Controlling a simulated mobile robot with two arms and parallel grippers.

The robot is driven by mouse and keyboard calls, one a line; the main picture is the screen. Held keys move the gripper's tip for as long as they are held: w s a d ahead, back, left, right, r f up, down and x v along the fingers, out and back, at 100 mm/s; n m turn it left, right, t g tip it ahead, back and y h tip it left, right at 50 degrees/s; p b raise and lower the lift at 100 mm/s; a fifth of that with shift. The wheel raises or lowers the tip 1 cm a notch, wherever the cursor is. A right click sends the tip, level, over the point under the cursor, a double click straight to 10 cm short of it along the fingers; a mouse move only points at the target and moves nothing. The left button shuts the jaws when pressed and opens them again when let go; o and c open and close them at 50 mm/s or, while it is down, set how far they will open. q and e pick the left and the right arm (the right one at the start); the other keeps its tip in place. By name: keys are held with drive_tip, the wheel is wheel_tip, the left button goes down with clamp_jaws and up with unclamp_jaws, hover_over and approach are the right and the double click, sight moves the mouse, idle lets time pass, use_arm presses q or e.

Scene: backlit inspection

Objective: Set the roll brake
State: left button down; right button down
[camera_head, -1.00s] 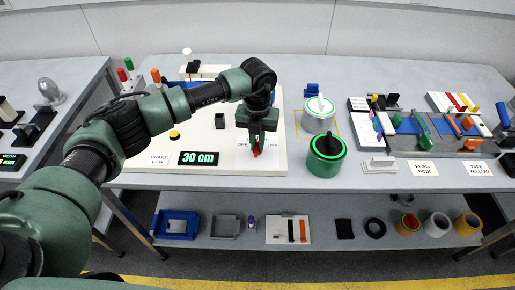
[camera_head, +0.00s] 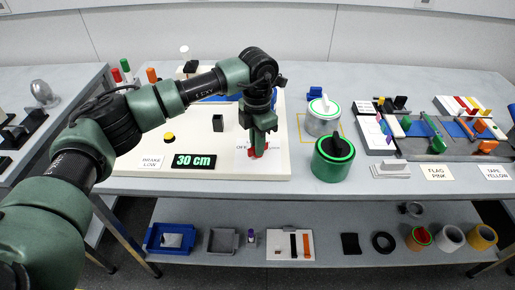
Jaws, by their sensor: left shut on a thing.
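My left gripper (camera_head: 259,148) points down over the right part of a white board and is shut on a small red knob (camera_head: 264,153). The knob sits on a pale plate lettered "OFF" at its left; the jaws hide much of the knob and the other lettering, so its exact setting cannot be read. A card on the board reads "BRAKE LOW" (camera_head: 152,162). Beside it a black display (camera_head: 194,161) shows "30 cm" in green. My right gripper is not in view.
A dark green can (camera_head: 333,165) and a white-lidded grey can (camera_head: 322,120) stand close to the right of the board. A yellow button (camera_head: 169,137) and a black block (camera_head: 218,123) stand on the board. Further right are cards and a tool tray.

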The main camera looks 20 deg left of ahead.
use_arm(q)
drive_tip(key=shift+m, duration=0.5)
drive_tip(key=c, duration=1.5)
unclamp_jaws()
drive_tip(key=shift+r, duration=0.1)
wheel_tip(320, 180, up, 8)
drive_tip(key=shift+f+b, duration=0.15)
drive_tip(key=shift+b, duration=0.75)
